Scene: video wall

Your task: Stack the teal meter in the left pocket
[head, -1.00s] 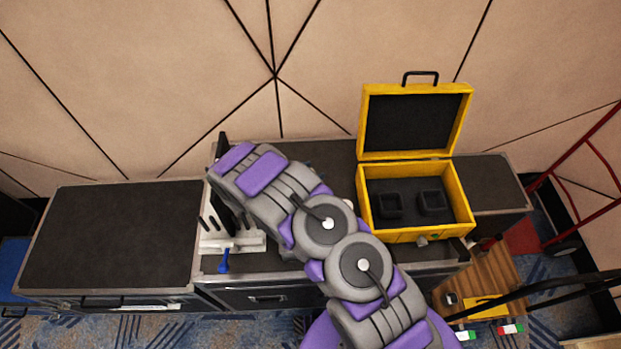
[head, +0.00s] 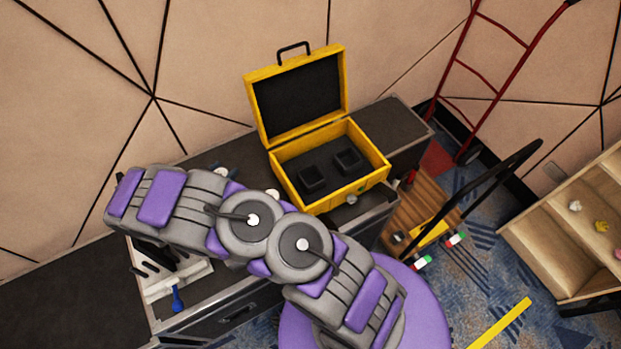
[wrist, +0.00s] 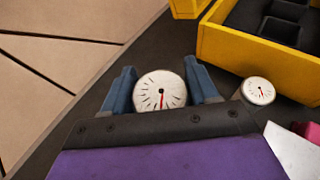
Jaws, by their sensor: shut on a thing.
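My gripper (wrist: 160,78) is shut on a round gauge (wrist: 160,92) with a white dial and red needle, held between its blue fingers. The gauge's body is hidden, so I cannot tell whether it is teal. A smaller-looking white-dial gauge (wrist: 258,91) is beside the yellow case in the wrist view. The open yellow case (head: 357,190) stands on the dark top in the head view, lid up. Its left pocket (head: 312,180) and right pocket (head: 347,160) are dark and look empty.
A white rack (head: 165,287) with a blue-handled tool (head: 178,298) is at the front left. A red hand truck (head: 492,85) leans behind on the right. A wooden shelf (head: 560,230) is at the far right. The case lid stands behind the pockets.

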